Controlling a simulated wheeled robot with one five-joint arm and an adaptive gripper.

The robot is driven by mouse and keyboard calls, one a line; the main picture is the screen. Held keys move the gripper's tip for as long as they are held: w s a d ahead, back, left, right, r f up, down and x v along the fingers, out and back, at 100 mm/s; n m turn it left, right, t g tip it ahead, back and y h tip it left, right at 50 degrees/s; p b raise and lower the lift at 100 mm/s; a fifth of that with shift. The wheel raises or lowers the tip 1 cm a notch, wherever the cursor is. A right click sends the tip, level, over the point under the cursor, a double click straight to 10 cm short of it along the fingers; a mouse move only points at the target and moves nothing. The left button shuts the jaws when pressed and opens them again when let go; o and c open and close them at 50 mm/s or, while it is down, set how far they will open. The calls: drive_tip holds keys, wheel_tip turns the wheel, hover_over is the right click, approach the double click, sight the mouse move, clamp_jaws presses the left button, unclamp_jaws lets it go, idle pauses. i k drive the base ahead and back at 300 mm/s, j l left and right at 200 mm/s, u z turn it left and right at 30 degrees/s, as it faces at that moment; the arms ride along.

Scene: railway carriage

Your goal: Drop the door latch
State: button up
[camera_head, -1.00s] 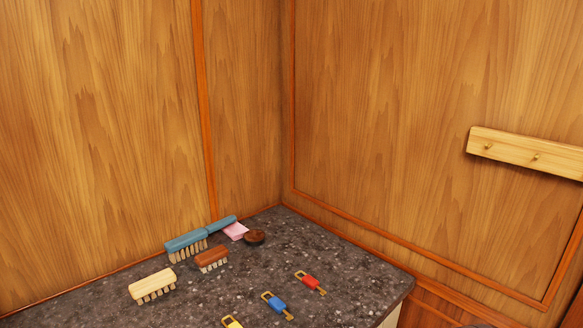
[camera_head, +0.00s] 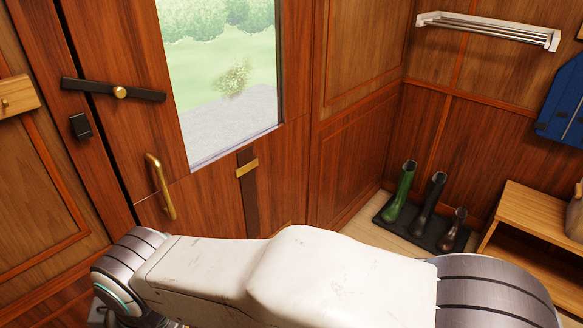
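The door latch is a dark bar (camera_head: 145,95) with a round brass knob (camera_head: 120,92) in the middle, at the upper left of the head view. It lies nearly level, its right end slightly lower, across the dark gap at the door's left edge. A small black block (camera_head: 81,126) sits on the wood below the bar's left part. The wooden door (camera_head: 205,195) has a window and a curved brass handle (camera_head: 161,187) below the latch. My arm crosses the bottom of the view, below and apart from the latch. My gripper is not visible.
A brass piece on a dark vertical strip (camera_head: 247,190) is on the door. On the right are boots on a dark tray (camera_head: 427,243), a wooden bench (camera_head: 535,225), a wall rack (camera_head: 490,30) and a blue garment (camera_head: 566,105). Some floor shows before the boots.

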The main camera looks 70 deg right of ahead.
sight(120, 92)
drive_tip(key=z, duration=1.2)
drive_tip(key=k+l, duration=0.05)
